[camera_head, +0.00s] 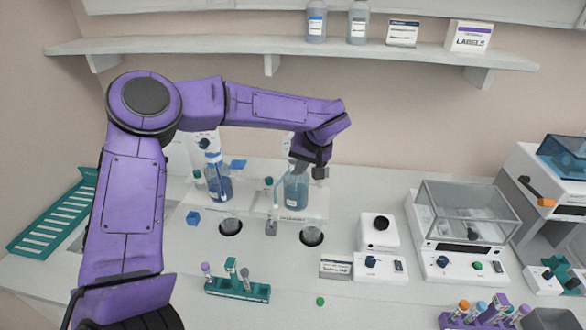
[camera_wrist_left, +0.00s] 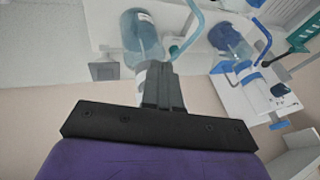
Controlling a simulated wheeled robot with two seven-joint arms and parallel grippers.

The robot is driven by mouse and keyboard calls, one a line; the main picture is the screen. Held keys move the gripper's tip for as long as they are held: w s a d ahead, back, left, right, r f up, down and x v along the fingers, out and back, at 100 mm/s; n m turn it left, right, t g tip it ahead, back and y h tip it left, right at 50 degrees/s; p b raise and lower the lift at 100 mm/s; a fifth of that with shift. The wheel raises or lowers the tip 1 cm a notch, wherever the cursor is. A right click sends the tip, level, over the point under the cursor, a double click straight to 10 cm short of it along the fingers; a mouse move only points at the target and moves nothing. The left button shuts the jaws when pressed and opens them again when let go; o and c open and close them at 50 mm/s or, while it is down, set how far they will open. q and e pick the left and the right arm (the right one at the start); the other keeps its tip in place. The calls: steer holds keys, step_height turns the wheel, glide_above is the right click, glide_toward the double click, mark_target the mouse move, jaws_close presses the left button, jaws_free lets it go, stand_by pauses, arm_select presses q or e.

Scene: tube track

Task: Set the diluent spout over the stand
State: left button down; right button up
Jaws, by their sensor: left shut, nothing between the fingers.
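The right-hand dispenser bottle (camera_head: 296,192), with blue liquid, stands on a pale base whose label looks like "diluent"; it also shows in the left wrist view (camera_wrist_left: 140,38). Its pale blue curved spout (camera_wrist_left: 192,24) reaches out to the side. Below the spout end in the head view is a small grey block (camera_head: 271,228), perhaps the stand; I cannot be sure. My left gripper (camera_head: 302,167) is at the bottle's top, shut and empty; its closed fingers (camera_wrist_left: 160,72) show close to the bottle. It partly hides the bottle's top. My right gripper is not in view.
A second blue bottle (camera_head: 218,180) stands to the left. Two dark round spots (camera_head: 311,236) lie in front of the bottles. A green tube rack (camera_head: 240,290), a white knobbed device (camera_head: 378,235) and a balance (camera_head: 465,215) stand nearby. A shelf (camera_head: 290,48) runs above.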

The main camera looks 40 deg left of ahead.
arm_select(q)
steer(key=s+b+v, duration=0.1)
steer(key=v, duration=0.8)
steer(key=shift+a+r+b, duration=0.15)
steer(key=shift+r+b, duration=0.1)
steer(key=shift+b, duration=0.15)
steer(key=shift+s, duration=0.1)
steer(key=shift+s, duration=0.1)
steer(key=shift+f, duration=0.1)
